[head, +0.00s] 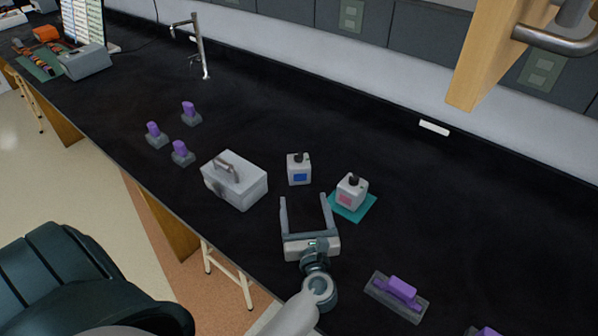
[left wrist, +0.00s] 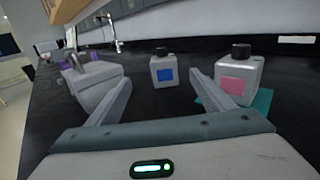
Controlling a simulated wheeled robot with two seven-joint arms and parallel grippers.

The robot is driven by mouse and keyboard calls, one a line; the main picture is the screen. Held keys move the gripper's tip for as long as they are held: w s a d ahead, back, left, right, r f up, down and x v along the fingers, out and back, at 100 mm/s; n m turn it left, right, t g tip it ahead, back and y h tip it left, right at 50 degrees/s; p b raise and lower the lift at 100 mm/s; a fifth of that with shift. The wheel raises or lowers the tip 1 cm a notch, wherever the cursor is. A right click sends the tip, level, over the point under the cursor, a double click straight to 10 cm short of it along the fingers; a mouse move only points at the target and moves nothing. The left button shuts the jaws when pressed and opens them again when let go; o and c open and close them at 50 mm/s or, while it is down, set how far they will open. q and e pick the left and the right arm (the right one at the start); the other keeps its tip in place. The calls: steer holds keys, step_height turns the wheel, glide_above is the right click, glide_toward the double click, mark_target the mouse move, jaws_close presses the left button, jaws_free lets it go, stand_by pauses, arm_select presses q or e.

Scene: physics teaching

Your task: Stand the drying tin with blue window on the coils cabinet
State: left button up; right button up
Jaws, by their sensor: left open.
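The drying tin with the blue window (head: 299,170) is a small white box with a dark knob, upright on the black bench. In the left wrist view the tin (left wrist: 164,70) stands ahead, between and beyond the fingertips. My left gripper (head: 305,198) is open and empty, low over the bench, with its fingers pointing at the tin but apart from it. A similar tin with a pink window (head: 346,196) stands on a teal mat (head: 368,206) to the right; it also shows in the left wrist view (left wrist: 240,78). I cannot identify the coils cabinet. My right gripper is not in view.
A light grey box with a handle (head: 250,191) stands left of the tin. Several purple-topped blocks (head: 190,112) stand farther left. A purple-handled block (head: 402,292) lies at front right. A wooden cabinet (head: 490,55) with a metal handle hangs at upper right. The bench behind the tin is clear.

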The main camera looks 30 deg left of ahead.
mark_target(299, 161)
arm_select(q)
steer(key=shift+w+a+r, duration=0.1)
steer(key=shift+w, duration=0.05)
steer(key=shift+w+a, duration=0.2)
steer(key=shift+w, duration=0.05)
steer(key=x, duration=1.1)
steer(key=shift+w, duration=0.1)
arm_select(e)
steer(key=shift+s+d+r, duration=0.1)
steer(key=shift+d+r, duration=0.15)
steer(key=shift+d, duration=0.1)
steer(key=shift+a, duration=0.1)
arm_select(q)
steer(key=shift+w+a, duration=0.1)
steer(key=shift+w, duration=0.2)
steer(key=shift+x, duration=2.3)
steer(key=shift+w, duration=0.1)
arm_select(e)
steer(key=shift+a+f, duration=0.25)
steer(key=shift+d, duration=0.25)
